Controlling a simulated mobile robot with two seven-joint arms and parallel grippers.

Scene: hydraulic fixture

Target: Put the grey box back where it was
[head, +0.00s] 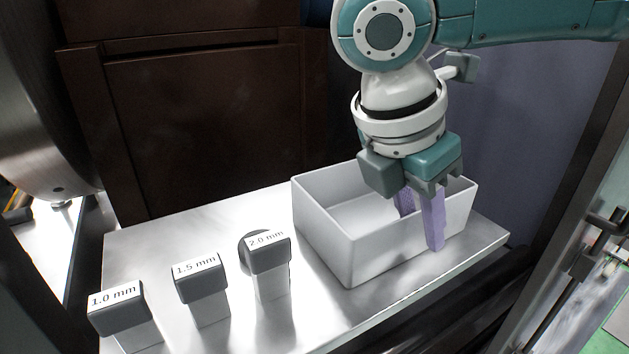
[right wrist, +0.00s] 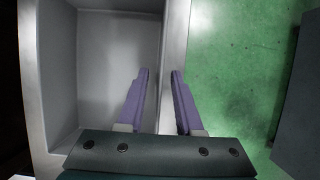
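The grey box (head: 335,238) is an open-topped, pale bin standing on the right part of a metal table (head: 235,222). It looks empty. My right gripper (head: 420,220) points down at the box's near right wall, one purple finger inside the box and one outside. In the right wrist view, the right gripper (right wrist: 160,75) has its fingers apart on either side of the box wall (right wrist: 174,40). A gap shows between the inner finger and the wall. My left gripper is not in view.
Three grey-topped blocks, labelled 1.0 mm (head: 120,312), 1.5 mm (head: 200,280) and 2.0 mm (head: 268,257), stand left of the box. A dark brown cabinet (head: 200,120) is behind the table. A dark frame (head: 565,215) stands at the right. Green floor (right wrist: 235,70) lies beyond the box.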

